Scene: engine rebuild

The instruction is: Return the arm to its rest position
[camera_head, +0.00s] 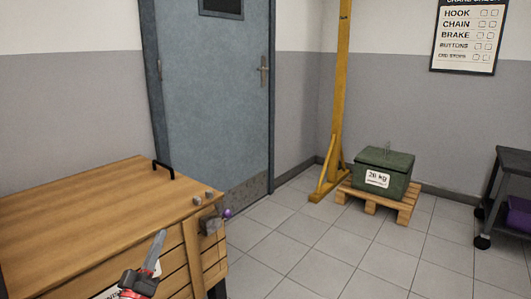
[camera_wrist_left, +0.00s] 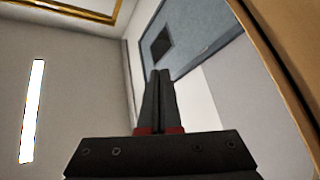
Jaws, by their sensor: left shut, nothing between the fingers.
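My left gripper (camera_head: 157,250) shows at the bottom left of the head view, in front of the wooden crate's near side. Its fingers point up and are shut with nothing between them. In the left wrist view the shut fingers of the left gripper (camera_wrist_left: 158,76) point up toward the door and ceiling. My right gripper is in neither view.
A green box (camera_head: 384,172) sits on a pallet (camera_head: 405,207) by a yellow post (camera_head: 341,80). A dark cart (camera_head: 515,163) stands at right. The tiled floor between is clear.

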